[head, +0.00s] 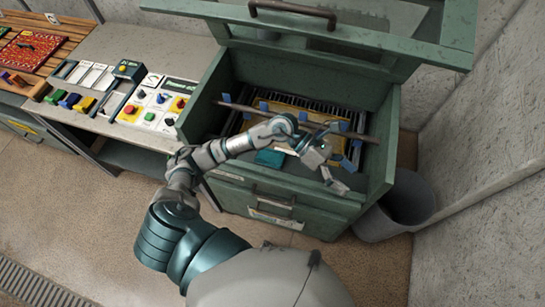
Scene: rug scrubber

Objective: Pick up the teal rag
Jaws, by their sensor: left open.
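The teal rag (270,158) is a small folded-looking patch inside the front of the open green machine (205,105), near its front wall. My left gripper (338,160) is open and empty above the machine's opening, to the right of the rag and apart from it. My left arm passes over the opening just behind the rag in the picture. My right gripper is not in view.
Inside the machine are a rack, a yellowish panel, blue clips and a brown bar (240,106). The raised lid (350,35) stands behind. A control desk (150,110) is at left, a grey bin (400,205) at right.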

